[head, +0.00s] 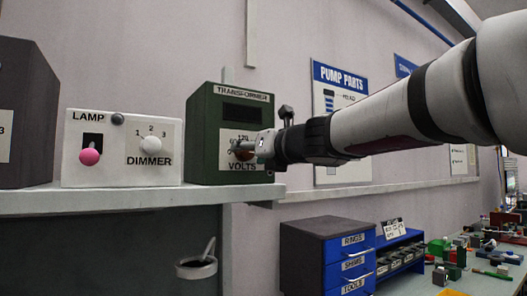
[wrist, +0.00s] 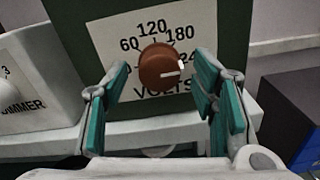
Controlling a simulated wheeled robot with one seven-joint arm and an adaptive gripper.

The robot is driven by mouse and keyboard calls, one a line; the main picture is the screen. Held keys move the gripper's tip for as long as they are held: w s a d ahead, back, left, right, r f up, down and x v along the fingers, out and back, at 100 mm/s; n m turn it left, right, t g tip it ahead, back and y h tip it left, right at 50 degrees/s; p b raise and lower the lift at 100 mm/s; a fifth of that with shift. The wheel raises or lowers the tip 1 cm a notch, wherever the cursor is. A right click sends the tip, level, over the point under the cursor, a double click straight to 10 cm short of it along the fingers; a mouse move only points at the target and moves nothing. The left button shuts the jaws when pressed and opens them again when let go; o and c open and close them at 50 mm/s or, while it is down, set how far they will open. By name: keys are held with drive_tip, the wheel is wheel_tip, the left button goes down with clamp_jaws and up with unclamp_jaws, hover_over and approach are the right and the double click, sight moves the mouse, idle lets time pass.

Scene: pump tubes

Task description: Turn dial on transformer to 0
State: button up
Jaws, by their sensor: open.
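The green transformer (head: 203,132) stands on the shelf, with a dark display window near its top. Its brown-red dial (wrist: 158,60) sits on a white plate labelled VOLTS, with 60, 120 and 180 around it. The 0 at lower left and the number starting 24 at lower right are partly covered by my fingers. The dial's white mark points right, towards the 24. My gripper (wrist: 160,78) is open, its teal fingers on either side of the dial. In the head view my gripper (head: 258,147) is right at the transformer's front. Whether the fingers touch the dial is unclear.
A white lamp box (head: 122,125) with a pink-tipped switch and a dimmer knob stands left of the transformer. A dark box (head: 25,110) is farther left. Below the shelf (head: 110,200) are a cup (head: 197,268) and a blue-drawer cabinet (head: 310,255). A cluttered bench lies at right.

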drive_tip(key=shift+w+a, duration=0.15)
drive_tip(key=c, duration=1.2)
drive_tip(key=shift+o, duration=0.2)
